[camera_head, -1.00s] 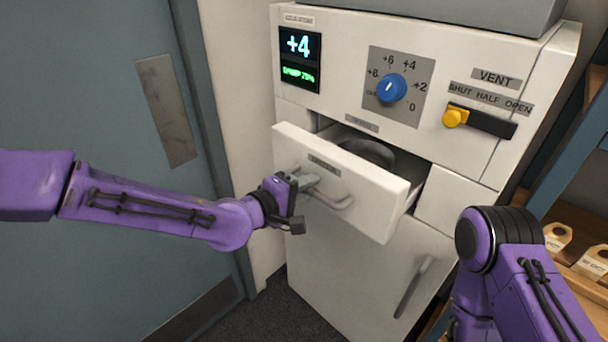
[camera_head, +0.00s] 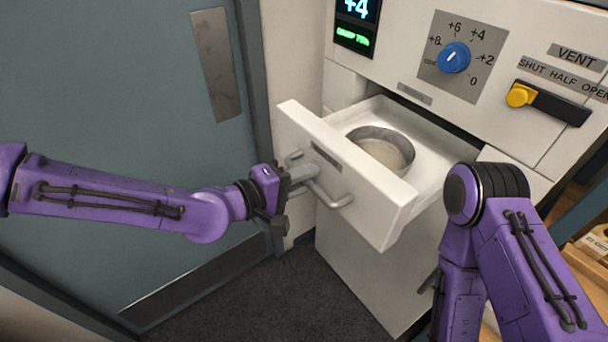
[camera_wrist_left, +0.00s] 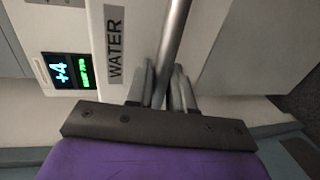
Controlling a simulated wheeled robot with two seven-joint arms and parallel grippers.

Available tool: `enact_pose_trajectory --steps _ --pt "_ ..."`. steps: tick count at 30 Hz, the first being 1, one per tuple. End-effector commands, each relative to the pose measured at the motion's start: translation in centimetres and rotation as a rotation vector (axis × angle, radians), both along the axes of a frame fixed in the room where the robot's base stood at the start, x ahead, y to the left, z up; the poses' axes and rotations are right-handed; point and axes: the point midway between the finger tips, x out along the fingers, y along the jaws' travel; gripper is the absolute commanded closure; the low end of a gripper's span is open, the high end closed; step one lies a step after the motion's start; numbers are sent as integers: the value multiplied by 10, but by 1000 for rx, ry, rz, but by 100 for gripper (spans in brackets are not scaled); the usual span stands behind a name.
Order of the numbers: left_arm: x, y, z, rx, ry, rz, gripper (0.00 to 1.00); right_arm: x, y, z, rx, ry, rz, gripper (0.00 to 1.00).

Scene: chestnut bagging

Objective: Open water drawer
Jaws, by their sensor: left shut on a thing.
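The water drawer (camera_head: 350,185) is a white drawer pulled well out of the white cabinet, with a round metal bowl (camera_head: 383,148) inside it. Its front bears a label that reads WATER (camera_wrist_left: 115,45) in the left wrist view. My left gripper (camera_head: 297,176) is shut on the drawer's metal bar handle (camera_head: 333,196), near the handle's left end. In the left wrist view the handle (camera_wrist_left: 172,45) runs between the two fingers (camera_wrist_left: 162,88). My right arm shows at the lower right, but its gripper is out of view.
Above the drawer are a blue dial (camera_head: 453,57), a yellow vent lever (camera_head: 519,95) and a lit display (camera_head: 357,20). A grey-blue door (camera_head: 110,90) stands to the left. A wooden shelf with tags (camera_head: 597,240) is at the right edge. Dark floor lies below.

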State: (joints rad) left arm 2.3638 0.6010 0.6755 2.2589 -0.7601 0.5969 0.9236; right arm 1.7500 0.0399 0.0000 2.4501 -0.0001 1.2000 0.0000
Motion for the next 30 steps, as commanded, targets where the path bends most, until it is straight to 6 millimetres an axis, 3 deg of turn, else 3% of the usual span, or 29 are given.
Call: enact_pose_trajectory --steps 3,4,5,6,16,27,30 --pt "0 0 0 -1 -1 1 100 0 0 0 0 0 0 57" --pt "0 0 0 0 -2 1 75 0 0 0 0 0 0 57" --pt "0 0 0 0 -2 1 65 0 0 0 0 0 0 57" --pt "0 0 0 -1 -1 1 62 0 0 0 0 0 0 57" --pt "-2 5 1 -1 -2 3 62 0 0 -2 0 0 0 57" --pt "-44 64 18 -7 -4 3 62 0 0 -12 0 0 0 57" --pt "-48 70 28 -3 6 1 62 0 0 20 0 0 0 57"
